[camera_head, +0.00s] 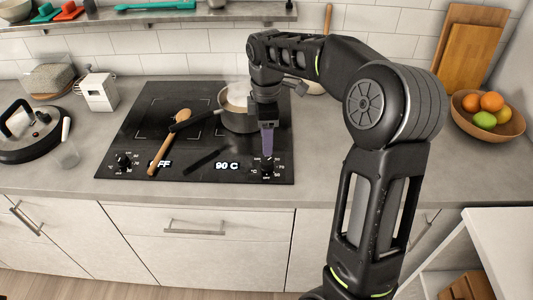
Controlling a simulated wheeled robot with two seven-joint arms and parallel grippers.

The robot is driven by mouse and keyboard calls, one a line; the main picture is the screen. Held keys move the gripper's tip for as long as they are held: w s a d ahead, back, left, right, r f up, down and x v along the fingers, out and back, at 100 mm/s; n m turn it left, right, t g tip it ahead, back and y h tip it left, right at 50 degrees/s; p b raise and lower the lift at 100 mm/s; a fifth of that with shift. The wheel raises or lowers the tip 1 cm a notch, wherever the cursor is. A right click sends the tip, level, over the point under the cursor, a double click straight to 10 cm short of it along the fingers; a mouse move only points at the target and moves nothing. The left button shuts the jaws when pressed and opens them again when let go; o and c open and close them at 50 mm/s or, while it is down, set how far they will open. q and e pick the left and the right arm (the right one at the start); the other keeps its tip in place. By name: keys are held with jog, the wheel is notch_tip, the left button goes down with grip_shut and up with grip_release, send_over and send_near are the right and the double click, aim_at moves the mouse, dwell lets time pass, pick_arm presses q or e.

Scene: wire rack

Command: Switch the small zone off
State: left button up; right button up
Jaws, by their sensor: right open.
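The black cooktop (140,127) is set in the grey counter. Its left front knob (123,161) is beside a display (160,164) reading OFF. Its right front knob (268,168) is beside a display (227,166) reading 90 C. My right gripper (267,154) points down at the right knob, its fingertips at or just above it. The fingers hide part of the knob, and I cannot tell whether they touch it. The jaws are open. A small pot (238,122) stands on the right part of the cooktop, partly behind my arm. My left gripper is out of view.
A wooden spoon (165,147) lies across the cooktop's left front. A fruit bowl (508,127) is right. The front counter strip is clear.

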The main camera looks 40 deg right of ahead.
aim_at(267, 160)
jog(key=shift+f, duration=0.35)
notch_tip(267, 160, down, 7)
jog(key=shift+f+p, duration=0.15)
jog(key=shift+p, duration=0.45)
jog(key=shift+c, duration=0.4)
grip_shut()
